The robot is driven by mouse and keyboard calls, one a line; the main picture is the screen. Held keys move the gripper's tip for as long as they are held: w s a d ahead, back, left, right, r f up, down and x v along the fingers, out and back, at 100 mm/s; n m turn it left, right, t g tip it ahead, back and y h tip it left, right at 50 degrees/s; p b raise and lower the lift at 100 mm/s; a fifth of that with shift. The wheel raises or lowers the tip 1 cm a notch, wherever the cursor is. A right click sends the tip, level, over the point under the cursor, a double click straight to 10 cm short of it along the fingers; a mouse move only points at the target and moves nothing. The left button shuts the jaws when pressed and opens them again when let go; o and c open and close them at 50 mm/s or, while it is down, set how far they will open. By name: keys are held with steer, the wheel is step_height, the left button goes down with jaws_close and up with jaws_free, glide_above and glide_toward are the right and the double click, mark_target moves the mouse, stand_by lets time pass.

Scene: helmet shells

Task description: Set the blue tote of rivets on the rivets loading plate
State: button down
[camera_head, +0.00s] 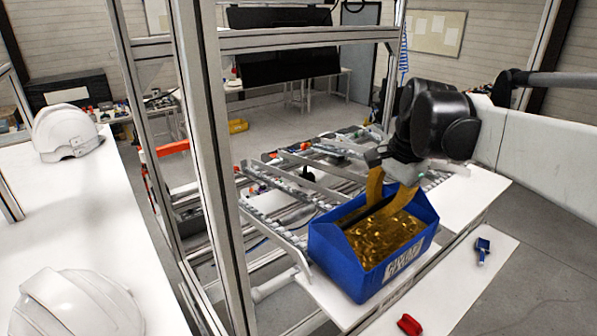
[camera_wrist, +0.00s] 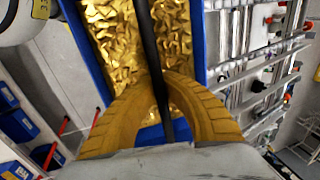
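The blue tote (camera_head: 345,262) is full of gold-coloured rivets (camera_head: 385,238) and has a white label on its near side. It is upright over a white plate (camera_head: 330,300) at the front of the rack; I cannot tell if it touches. My gripper (camera_head: 378,208) reaches down into the tote from above. In the wrist view, the yellow fingers of my gripper (camera_wrist: 155,80) close in on a dark bar (camera_wrist: 150,45) running across the tote; the rivets (camera_wrist: 110,40) and blue walls lie on both sides. Printing on the plate's edge is partly hidden and unreadable.
A metal roller rack (camera_head: 300,180) lies behind the tote, with an aluminium frame post (camera_head: 205,150) to its left. A lower white board (camera_head: 450,290) holds a red item (camera_head: 409,325) and a blue item (camera_head: 482,248). White helmet shells (camera_head: 75,305) stand on the left table.

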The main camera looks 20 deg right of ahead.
steer(key=shift+f+b, duration=0.4)
steer(key=shift+f, duration=0.2)
steer(key=c, duration=1.5)
jaws_free()
steer(key=shift+c, duration=0.2)
